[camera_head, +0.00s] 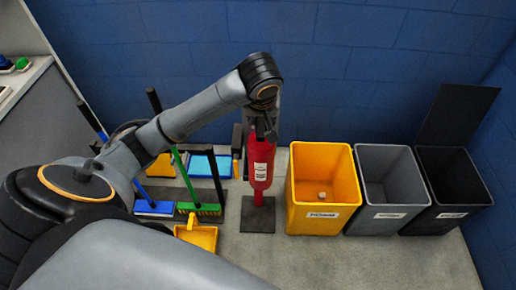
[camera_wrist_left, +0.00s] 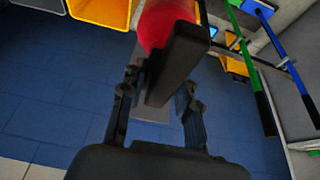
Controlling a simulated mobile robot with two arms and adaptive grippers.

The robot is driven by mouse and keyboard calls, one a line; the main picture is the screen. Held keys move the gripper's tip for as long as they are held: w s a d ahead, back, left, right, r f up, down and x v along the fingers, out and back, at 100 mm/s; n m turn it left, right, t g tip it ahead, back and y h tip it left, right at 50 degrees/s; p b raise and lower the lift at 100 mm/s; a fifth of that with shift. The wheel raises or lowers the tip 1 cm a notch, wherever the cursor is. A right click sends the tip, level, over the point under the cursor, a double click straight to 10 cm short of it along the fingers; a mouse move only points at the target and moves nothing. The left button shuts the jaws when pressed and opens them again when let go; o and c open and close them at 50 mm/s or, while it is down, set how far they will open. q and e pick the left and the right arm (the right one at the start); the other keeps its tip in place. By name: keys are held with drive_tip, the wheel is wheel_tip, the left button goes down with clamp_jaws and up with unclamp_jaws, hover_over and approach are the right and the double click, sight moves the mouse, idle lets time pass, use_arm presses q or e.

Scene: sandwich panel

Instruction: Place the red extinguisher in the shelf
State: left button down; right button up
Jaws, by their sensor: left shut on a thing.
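The red extinguisher (camera_head: 262,160) with a white label hangs roughly upright in front of the blue wall. My left gripper (camera_head: 265,128) is shut on its top from above. In the left wrist view, the red body (camera_wrist_left: 163,22) and a black top part (camera_wrist_left: 180,62) show between the fingers (camera_wrist_left: 156,90). A dark square base plate (camera_head: 257,217) lies on the floor below the extinguisher. I cannot tell whether the extinguisher touches it. No clear shelf can be made out. My right gripper is not in view.
Yellow (camera_head: 322,219), grey (camera_head: 390,219) and black (camera_head: 445,219) bins stand to the right, the yellow one close to the extinguisher. Brooms (camera_head: 200,209) and dustpans (camera_head: 201,237) stand at the left. A grey counter (camera_head: 32,108) is at far left. The front floor is clear.

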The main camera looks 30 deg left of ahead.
use_arm(q)
drive_tip(key=shift+w+a+r, duration=0.15)
drive_tip(key=shift+r, duration=0.15)
drive_tip(key=shift+w+a+f, duration=0.15)
drive_tip(key=shift+w+a, duration=0.05)
drive_tip(key=w+a+f+p, duration=0.1)
drive_tip(key=w+a+f, duration=0.7)
drive_tip(key=w+f, duration=0.2)
drive_tip(key=x, duration=0.2)
drive_tip(key=shift+d+f+p, duration=0.25)
drive_tip(key=shift+f+p, duration=0.1)
drive_tip(key=shift+f, duration=0.05)
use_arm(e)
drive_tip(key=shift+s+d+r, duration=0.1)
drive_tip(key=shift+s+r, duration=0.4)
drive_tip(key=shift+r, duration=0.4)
